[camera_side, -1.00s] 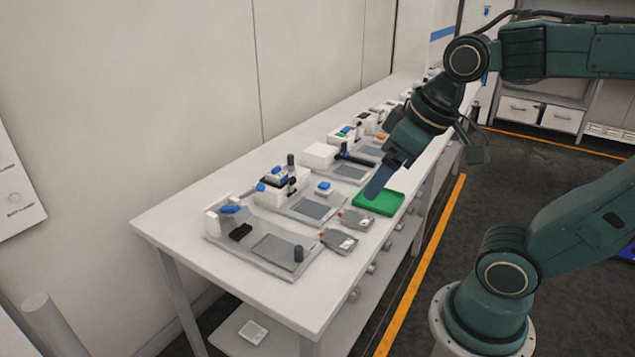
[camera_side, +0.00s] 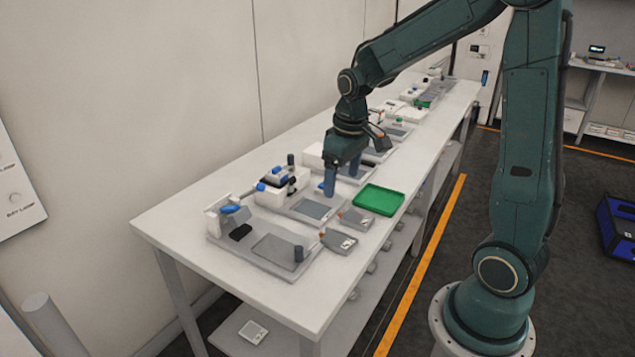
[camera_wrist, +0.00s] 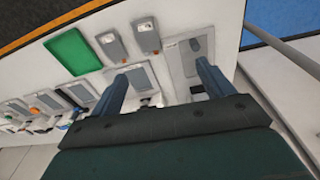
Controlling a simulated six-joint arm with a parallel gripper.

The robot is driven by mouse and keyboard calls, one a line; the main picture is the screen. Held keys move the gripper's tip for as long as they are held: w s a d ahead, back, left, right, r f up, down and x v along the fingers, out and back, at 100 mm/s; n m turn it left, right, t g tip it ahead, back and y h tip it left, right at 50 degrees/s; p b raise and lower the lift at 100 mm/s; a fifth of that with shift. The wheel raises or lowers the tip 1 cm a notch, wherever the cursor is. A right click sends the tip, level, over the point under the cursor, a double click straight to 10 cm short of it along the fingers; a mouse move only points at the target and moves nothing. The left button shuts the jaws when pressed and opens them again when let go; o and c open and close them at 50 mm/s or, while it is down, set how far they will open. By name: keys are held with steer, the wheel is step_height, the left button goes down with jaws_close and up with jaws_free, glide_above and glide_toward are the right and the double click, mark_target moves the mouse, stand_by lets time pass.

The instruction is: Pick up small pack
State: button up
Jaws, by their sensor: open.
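I cannot tell for sure which thing is the small pack. Two small grey packs with orange ends, the nearer pack (camera_side: 338,241) and the farther pack (camera_side: 355,219), lie flat near the bench's front edge. In the wrist view they show as one pack (camera_wrist: 112,47) and another pack (camera_wrist: 147,38), beyond the fingertips. My gripper (camera_side: 341,181) points down over the second station, its fingers apart with nothing seen between them; it also shows in the wrist view (camera_wrist: 161,73). The small white-and-blue block on that station is hidden behind my fingers in the side view.
A green tray (camera_side: 379,199) lies right of my gripper, also in the wrist view (camera_wrist: 72,52). White boxes with blue parts (camera_side: 272,194) stand behind the second station. The bench's near corner is clear.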

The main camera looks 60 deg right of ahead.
steer(key=w+d+f+g, duration=0.1)
steer(key=w+d+f, duration=0.1)
steer(key=d+f, duration=0.3)
step_height(320, 180, down, 2)
steer(key=shift+w+f, duration=0.15)
glide_above(340, 239)
steer(key=shift+d+f, duration=0.1)
steer(key=shift+f, duration=4.2)
steer(key=shift+f, duration=2.55)
steer(key=c, duration=1.1)
steer(key=shift+r, duration=0.1)
steer(key=shift+c, duration=0.2)
